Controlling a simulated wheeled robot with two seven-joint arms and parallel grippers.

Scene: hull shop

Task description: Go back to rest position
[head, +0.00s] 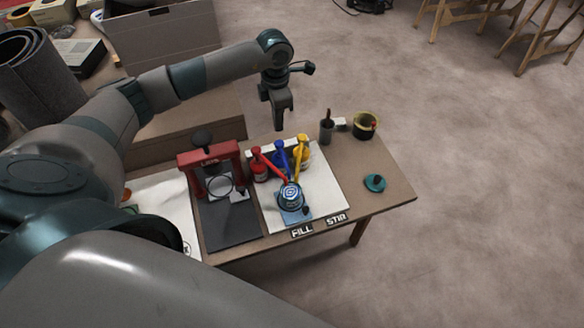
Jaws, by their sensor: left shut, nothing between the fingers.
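My left gripper (281,119) hangs from the arm that comes in from the left. It points down behind the far edge of the work table (376,170), with its fingers shut and empty. It appears apart from everything on the table. My right gripper does not show. On the table, red (262,170), blue (281,157) and yellow (302,150) pump bottles stand in a row on a white sheet (325,201). Their spouts lean toward a blue-and-white can (290,196) in front of them.
A red press frame (211,157) stands on a dark mat (229,229). A dark cup (326,131), a yellow-rimmed pot (365,125) and a teal lid (375,183) are at the right. Large boxes (165,35) stand behind.

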